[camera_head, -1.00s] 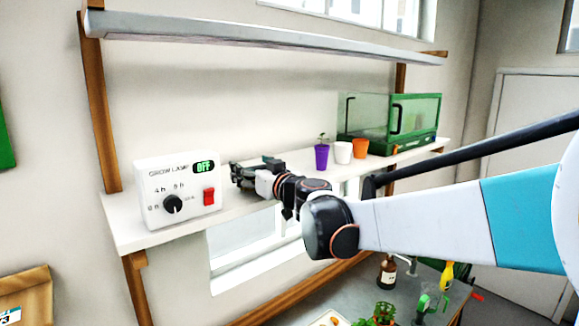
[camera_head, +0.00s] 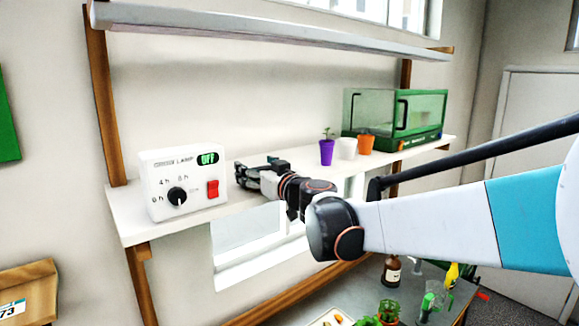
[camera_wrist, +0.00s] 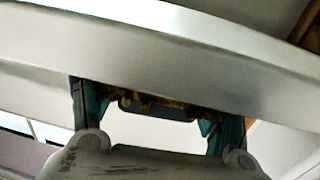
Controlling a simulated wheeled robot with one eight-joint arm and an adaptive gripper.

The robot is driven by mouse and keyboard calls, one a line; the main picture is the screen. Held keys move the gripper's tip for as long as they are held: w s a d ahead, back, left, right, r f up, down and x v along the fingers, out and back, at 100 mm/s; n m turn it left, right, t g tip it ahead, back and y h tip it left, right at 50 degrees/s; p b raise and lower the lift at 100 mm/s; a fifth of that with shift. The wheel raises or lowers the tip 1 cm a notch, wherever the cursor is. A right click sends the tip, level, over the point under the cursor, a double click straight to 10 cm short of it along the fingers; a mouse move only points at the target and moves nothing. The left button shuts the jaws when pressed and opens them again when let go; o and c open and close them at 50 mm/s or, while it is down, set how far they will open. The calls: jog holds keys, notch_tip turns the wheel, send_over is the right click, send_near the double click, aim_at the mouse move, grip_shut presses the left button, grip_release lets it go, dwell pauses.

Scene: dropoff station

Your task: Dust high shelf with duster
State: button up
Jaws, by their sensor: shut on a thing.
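A long white shelf (camera_head: 134,226) runs along the wall on wooden posts, and a long grey-white bar (camera_head: 230,27) runs above it. My gripper (camera_head: 241,173) is over the white shelf, just right of the grow lamp box, with its fingers pointing left. In the wrist view, my gripper (camera_wrist: 160,108) has its two fingers on either side of a dark piece with yellowish bits (camera_wrist: 152,104). This seems to be part of the duster, but most of it is hidden. A broad pale band crosses the wrist view beyond the fingers. I cannot tell whether the held piece touches it.
The white grow lamp box (camera_head: 156,184) shows OFF. A purple pot (camera_head: 326,152), a white pot (camera_head: 347,149), an orange pot (camera_head: 366,145) and a green glass case (camera_head: 421,112) stand farther right on the shelf. A lower bench (camera_head: 364,289) holds a bottle and plants.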

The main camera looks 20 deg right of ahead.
jog(key=shift+s, duration=0.25)
jog(key=shift+s+d+r, duration=0.15)
jog(key=shift+s+d, duration=0.05)
jog(key=shift+s, duration=0.4)
jog(key=shift+f+b+x, duration=0.2)
jog(key=shift+b+x, duration=0.15)
jog(key=shift+x, duration=1.1)
jog(key=shift+a, duration=0.1)
jog(key=shift+s, duration=0.1)
jog(key=shift+v, duration=1.35)
jog(key=shift+r, duration=0.1)
